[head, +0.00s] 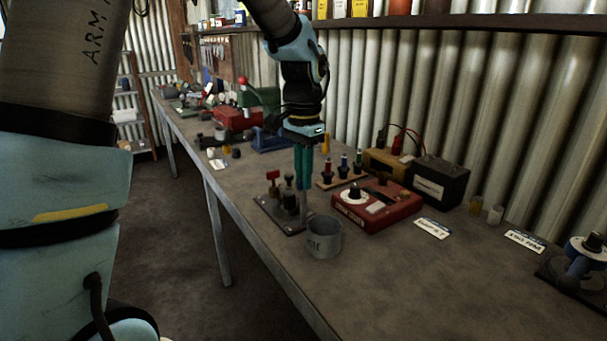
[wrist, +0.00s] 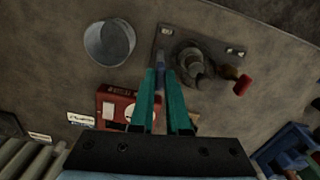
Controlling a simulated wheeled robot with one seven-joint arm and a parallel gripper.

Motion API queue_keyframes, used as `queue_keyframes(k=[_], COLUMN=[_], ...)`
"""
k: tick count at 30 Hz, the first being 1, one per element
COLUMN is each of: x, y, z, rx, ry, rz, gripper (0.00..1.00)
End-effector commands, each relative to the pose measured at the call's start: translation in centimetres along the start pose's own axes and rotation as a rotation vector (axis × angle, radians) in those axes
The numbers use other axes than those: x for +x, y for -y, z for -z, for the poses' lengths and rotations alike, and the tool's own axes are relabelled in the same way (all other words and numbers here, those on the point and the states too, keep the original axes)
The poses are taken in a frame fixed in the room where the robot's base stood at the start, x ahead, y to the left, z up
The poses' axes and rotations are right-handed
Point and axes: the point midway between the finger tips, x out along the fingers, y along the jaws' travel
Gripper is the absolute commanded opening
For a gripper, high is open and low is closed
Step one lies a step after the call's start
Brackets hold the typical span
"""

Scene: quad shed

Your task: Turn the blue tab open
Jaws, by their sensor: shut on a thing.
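A small valve assembly stands on a grey metal plate (head: 264,205) near the table's front edge; the plate also shows in the wrist view (wrist: 165,35). My gripper (head: 303,187) points down over the plate's right side. In the wrist view its two teal fingers (wrist: 162,76) are shut on the blue tab (wrist: 160,62), which shows as a narrow bluish piece between the tips. The fingers hide most of the tab, and I cannot make it out in the head view. A red handle (head: 272,175) stands on the same assembly, and it also shows in the wrist view (wrist: 243,85).
A grey metal cup (head: 324,240) stands close to the plate. A red box with a dial (head: 377,206) is behind it, with a rack of small screwdriver-like tools (head: 343,174) beyond. A black battery-like box (head: 440,183) stands by the wall.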

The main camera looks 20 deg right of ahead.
Motion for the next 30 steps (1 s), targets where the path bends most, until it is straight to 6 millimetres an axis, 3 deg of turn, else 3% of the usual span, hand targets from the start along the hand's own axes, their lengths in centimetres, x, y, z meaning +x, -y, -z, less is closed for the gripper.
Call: queue_keyframes(k=[10,11,19,30], x=[-0.08,-0.08,-0.03,-0.94], y=[0.03,0.03,0.01,0.03], z=[0.1,0.1,0.05,0.07], rx=[0.005,0.005,0.004,0.003], ry=[-0.003,-0.003,-0.001,-0.002], rz=[0.002,0.002,0.001,0.001], gripper=[0.0,0.15,0.44,0.44])
